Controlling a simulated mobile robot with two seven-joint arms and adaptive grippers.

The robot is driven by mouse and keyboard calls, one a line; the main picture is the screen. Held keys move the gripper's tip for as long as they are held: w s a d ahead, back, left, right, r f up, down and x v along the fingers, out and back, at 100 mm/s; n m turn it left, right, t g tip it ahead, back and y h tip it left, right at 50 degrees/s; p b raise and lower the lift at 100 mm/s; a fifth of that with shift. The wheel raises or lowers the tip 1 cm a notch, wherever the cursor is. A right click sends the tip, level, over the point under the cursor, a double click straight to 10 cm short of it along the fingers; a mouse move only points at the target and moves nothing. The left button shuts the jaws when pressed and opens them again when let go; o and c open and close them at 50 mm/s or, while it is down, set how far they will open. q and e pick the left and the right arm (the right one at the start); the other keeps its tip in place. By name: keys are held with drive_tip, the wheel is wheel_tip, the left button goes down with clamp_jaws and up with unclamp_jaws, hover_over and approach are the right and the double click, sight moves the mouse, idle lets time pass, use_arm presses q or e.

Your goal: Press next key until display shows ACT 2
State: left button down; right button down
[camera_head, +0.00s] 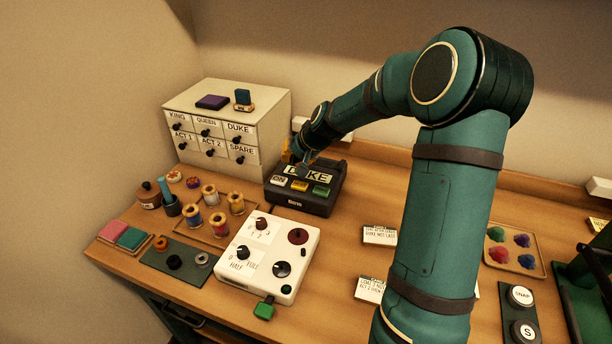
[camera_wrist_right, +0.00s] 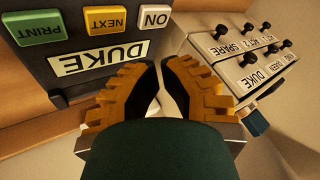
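The black label device (camera_head: 300,203) stands at the back of the table, and its display (camera_head: 307,173) reads DUKE, partly covered by my right gripper in the head view. In front of the display are a white ON key (camera_head: 279,180), a yellow NEXT key (camera_head: 300,185) and a green PRINT key (camera_head: 321,190). In the right wrist view the device is upside down, with DUKE on its display (camera_wrist_right: 98,60) and the NEXT key (camera_wrist_right: 105,20) clear. My right gripper (camera_wrist_right: 160,68) has its orange fingertips together, empty, by the display and apart from the keys. My left gripper is out of view.
A drawer cabinet (camera_head: 215,145) stands close left of the device. A white control box (camera_head: 270,285), thread spools (camera_head: 217,223) and a dark mat (camera_head: 177,262) lie nearer the front. Cards (camera_head: 380,236) lie to the right, near my right arm.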

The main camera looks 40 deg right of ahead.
sight(294, 183)
drive_tip(key=m+p, duration=0.1)
drive_tip(key=m, duration=0.1)
drive_tip(key=r+m+p, duration=0.1)
drive_tip(key=m, duration=0.2)
drive_tip(key=shift+a, duration=0.1)
use_arm(q)
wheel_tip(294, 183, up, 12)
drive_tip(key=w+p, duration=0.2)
drive_tip(key=p, duration=0.7)
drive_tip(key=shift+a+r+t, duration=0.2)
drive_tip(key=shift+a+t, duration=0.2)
use_arm(e)
wheel_tip(294, 183, up, 3)
drive_tip(key=m, duration=3)
drive_tip(key=shift+m, duration=0.4)
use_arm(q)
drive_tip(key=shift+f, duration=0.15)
use_arm(e)
drive_tip(key=shift+f, duration=0.15)
